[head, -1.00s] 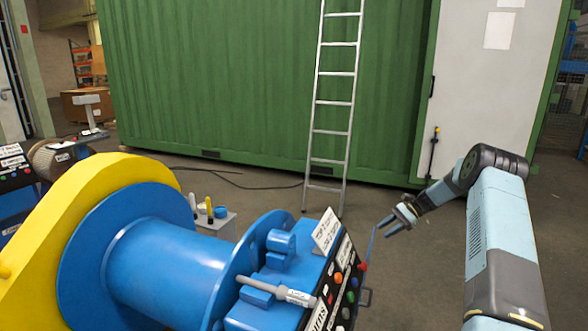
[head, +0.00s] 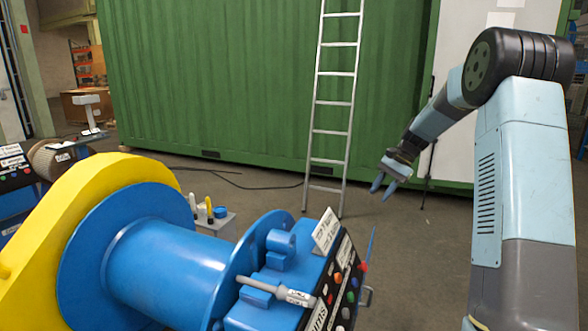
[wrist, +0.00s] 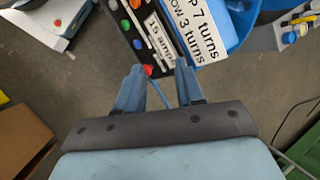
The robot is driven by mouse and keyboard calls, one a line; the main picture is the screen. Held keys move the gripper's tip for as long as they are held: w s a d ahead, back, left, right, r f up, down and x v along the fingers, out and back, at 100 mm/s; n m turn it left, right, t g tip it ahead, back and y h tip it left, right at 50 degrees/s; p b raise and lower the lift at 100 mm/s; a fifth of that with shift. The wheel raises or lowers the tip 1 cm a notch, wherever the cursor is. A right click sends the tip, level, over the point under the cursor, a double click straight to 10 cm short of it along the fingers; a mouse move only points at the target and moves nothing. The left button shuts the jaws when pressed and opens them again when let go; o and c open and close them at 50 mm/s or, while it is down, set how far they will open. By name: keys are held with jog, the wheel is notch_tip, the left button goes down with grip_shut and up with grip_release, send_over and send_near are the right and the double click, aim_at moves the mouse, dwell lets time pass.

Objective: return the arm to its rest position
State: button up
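My gripper (head: 383,187) hangs in the air to the right of the blue winch machine (head: 165,262), pointing down and to the left in the head view. In the wrist view its two blue fingers (wrist: 157,85) stand apart with nothing between them. Below them lies the black control panel (wrist: 125,22) with coloured buttons and labels reading "15 amps" and "7 turns".
A ladder (head: 332,110) leans on a green container (head: 240,75) behind. A small stand (head: 218,228) with bottles is behind the drum. A brown box (wrist: 22,135) lies at left in the wrist view.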

jog(key=s+a+r+n+t+h, duration=0.2)
jog(key=s+r, duration=0.5)
jog(key=s, duration=0.3)
jog(key=s+a+r+n+t+h, duration=0.1)
jog(key=s+a+r+n+h, duration=0.15)
jog(key=s+r, duration=0.6)
jog(key=s+f+n+t, duration=0.1)
jog(key=s+t, duration=0.1)
jog(key=s, duration=0.9)
jog(key=s+f+n+t+h, duration=0.1)
jog(key=s+f+n, duration=0.1)
jog(key=s, duration=0.9)
jog(key=shift+s+d+t, duration=0.15)
jog(key=shift+s+t, duration=0.05)
jog(key=shift+t, duration=0.2)
jog(key=shift+h, duration=0.25)
